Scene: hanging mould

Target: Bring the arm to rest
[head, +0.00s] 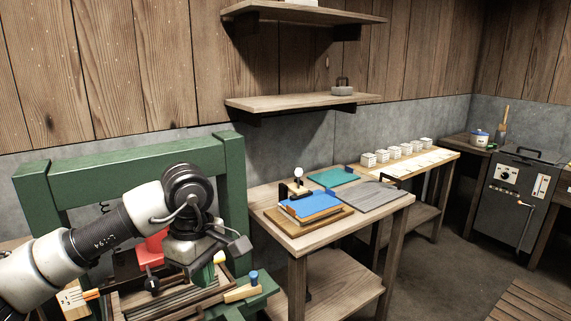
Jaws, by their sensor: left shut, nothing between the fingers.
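My left arm comes in from the lower left, bent at a black joint. My left gripper (238,247) hangs at the end of it, over the right part of the green press-like frame (236,180). Its fingers are shut with nothing between them. It is above the wooden mould-like assembly (175,298); whether it touches anything is hard to tell from this angle. A red block (150,250) is partly hidden behind the arm. My right gripper does not show.
A wooden table (375,217) to the right carries blue sheets (312,204), a green mat (332,177) and a grey sheet (368,196). Two wall shelves (300,102) hang above. A farther bench (440,156) holds several white blocks. A grey cabinet (510,215) stands at far right. Floor between is clear.

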